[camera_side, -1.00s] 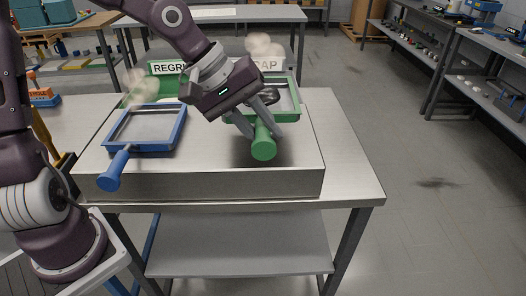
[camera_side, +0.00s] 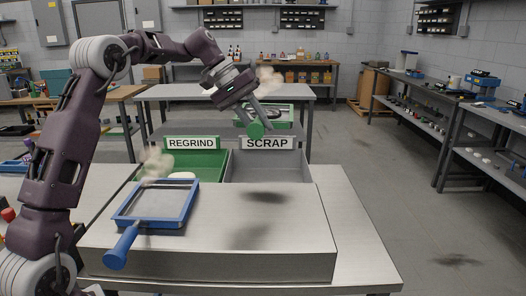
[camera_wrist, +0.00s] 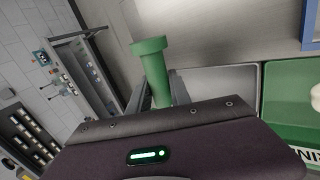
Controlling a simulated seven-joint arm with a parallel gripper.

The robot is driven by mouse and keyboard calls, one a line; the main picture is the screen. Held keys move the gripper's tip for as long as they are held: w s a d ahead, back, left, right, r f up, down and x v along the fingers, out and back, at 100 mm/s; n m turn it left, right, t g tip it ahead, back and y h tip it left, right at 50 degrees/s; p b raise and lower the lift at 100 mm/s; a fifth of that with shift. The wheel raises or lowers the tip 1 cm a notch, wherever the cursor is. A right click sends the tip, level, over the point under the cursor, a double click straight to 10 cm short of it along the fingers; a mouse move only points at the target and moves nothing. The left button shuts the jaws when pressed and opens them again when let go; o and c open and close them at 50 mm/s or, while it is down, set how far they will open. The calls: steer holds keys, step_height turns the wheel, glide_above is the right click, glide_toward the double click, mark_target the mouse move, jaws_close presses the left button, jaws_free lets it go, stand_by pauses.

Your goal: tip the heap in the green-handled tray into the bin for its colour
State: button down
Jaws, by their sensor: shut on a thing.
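My gripper (camera_side: 254,120) is shut on the green handle (camera_side: 256,130) of the green-rimmed tray (camera_side: 284,122). The tray is in the air, above and behind the grey SCRAP bin, and looks roughly level. Something dark lies in it, partly hidden by my fingers; its exact colour is hard to tell. The wrist view shows the green handle (camera_wrist: 152,68) between my fingers, with the tray itself out of sight. The green REGRIND bin (camera_side: 211,166) stands left of the grey SCRAP bin (camera_side: 268,168). Both signs face the side camera.
A blue-handled tray (camera_side: 157,205) rests on the metal bench (camera_side: 215,255) at the left. A whitish rounded thing (camera_side: 182,175) shows at the green bin. Blurry pale puffs and dark smudges appear in the side view. The bench's right part is clear.

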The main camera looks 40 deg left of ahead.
steer(key=shift+w+a+r+m, duration=0.2)
steer(key=shift+w+r+m, duration=0.1)
steer(key=shift+r, duration=0.3)
steer(key=shift+s+a+h, duration=0.15)
steer(key=shift+h, duration=0.15)
steer(key=a+f+t+h, duration=0.1)
steer(key=t+h, duration=0.1)
steer(key=h, duration=0.1)
steer(key=s+a+f+t+h, duration=0.1)
steer(key=f+t+h, duration=0.1)
steer(key=t+h, duration=0.1)
steer(key=s+a+f+t+h, duration=0.1)
steer(key=t+h, duration=0.1)
steer(key=h, duration=0.2)
steer(key=shift+s+f+t, duration=0.15)
steer(key=shift+t, duration=0.15)
